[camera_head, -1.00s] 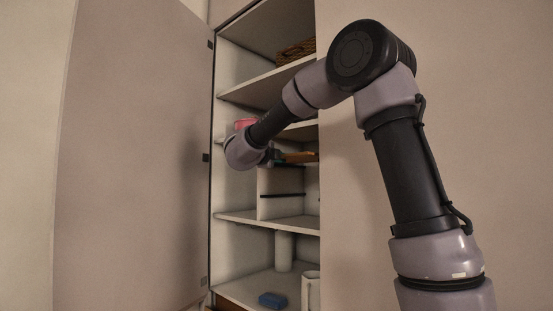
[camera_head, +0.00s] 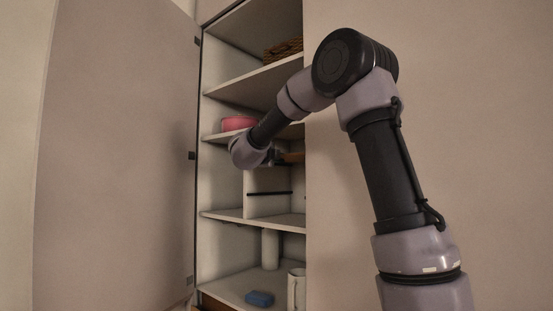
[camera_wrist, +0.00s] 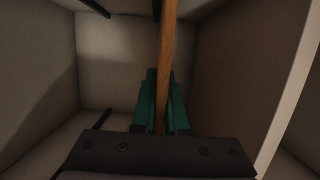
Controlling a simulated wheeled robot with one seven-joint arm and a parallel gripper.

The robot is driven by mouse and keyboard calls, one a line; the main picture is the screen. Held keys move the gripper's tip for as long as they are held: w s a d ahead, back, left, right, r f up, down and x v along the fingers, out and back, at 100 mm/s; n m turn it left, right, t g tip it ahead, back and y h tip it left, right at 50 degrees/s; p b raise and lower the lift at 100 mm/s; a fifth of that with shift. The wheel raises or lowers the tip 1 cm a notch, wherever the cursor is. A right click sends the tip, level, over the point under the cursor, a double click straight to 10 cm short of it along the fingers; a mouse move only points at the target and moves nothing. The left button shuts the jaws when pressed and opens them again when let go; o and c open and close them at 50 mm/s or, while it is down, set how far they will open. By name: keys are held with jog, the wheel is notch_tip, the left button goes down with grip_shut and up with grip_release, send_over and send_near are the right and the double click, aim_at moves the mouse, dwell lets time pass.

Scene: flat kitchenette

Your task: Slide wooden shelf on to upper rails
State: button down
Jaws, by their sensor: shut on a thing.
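My gripper (camera_wrist: 163,100), with green fingers, is shut on the wooden shelf (camera_wrist: 166,55). The wrist view shows this thin brown board edge-on between the fingers, running away from me. In the head view the wooden shelf (camera_head: 291,157) is a short, roughly level brown strip beside my gripper (camera_head: 275,157), inside the cabinet opening; the cabinet's right edge hides the rest. A dark rail (camera_head: 270,193) runs along the compartment wall below it. The wrist view shows dark rails at the upper left (camera_wrist: 95,8), lower left (camera_wrist: 103,118) and top middle (camera_wrist: 156,9). Contact between shelf and rails cannot be told.
The tall cabinet's door (camera_head: 120,150) stands open at left. A wicker basket (camera_head: 283,50) is higher up. A blue item (camera_head: 259,298) and a white mug (camera_head: 296,288) stand at the bottom.

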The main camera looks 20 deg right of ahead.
jog(key=shift+w+d, duration=0.1)
jog(key=shift+d, duration=0.05)
jog(key=c, duration=0.9)
grip_release()
jog(key=shift+o, duration=0.2)
jog(key=v, duration=1.1)
